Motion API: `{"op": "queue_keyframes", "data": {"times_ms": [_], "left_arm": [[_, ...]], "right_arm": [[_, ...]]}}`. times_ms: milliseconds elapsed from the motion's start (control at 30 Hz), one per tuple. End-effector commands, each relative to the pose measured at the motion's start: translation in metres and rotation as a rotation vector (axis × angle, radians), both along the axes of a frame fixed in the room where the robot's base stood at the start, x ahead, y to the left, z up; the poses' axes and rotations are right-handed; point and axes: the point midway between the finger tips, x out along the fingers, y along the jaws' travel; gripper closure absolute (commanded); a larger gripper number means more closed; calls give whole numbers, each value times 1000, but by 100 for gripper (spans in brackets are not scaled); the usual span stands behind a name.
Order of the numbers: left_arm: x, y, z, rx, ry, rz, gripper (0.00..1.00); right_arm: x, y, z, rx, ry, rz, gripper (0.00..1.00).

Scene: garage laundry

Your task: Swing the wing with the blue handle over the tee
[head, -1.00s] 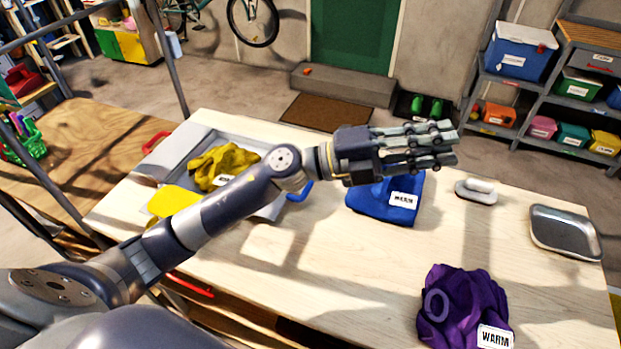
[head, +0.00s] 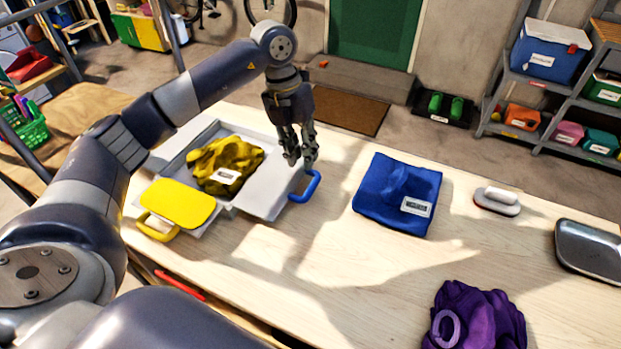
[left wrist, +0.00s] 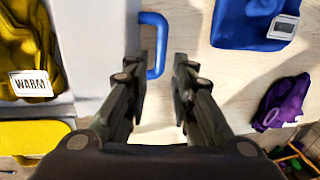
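The yellow tee (head: 235,152) lies crumpled on a grey folding board (head: 178,178); the left wrist view shows its WARM tag. The wing (head: 268,195) with the blue handle (head: 313,187) lies flat at the board's right side, its handle sticking out over the table. My left gripper (head: 301,159) points down just above the handle, open and empty. In the left wrist view the fingertips (left wrist: 166,60) are apart, with the blue handle (left wrist: 163,45) beyond them, nearer the left finger. My right gripper is not in view.
A yellow flap (head: 178,202) with a yellow handle is at the board's front. A folded blue garment (head: 380,185) lies right of the handle. A purple garment (head: 480,315), a brush-like item (head: 497,201) and a metal tray (head: 590,250) lie farther right. Bare table separates them.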

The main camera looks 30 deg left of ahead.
Motion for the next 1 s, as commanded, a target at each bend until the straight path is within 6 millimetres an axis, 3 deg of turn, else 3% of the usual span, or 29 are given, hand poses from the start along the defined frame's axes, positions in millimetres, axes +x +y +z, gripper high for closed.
{"op": "queue_keyframes", "data": {"times_ms": [400,600,867,967,1000], "left_arm": [[0,-16,-71,-4,1,-2,77],[1,-19,-84,-4,-1,-3,77],[1,-19,-85,-5,-2,-3,77],[1,-19,-85,-5,-2,-3,100],[1,-19,-85,-5,-2,-4,100]], "right_arm": [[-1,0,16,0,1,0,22],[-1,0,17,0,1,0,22],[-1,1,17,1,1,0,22],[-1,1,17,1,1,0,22],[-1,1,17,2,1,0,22]]}}
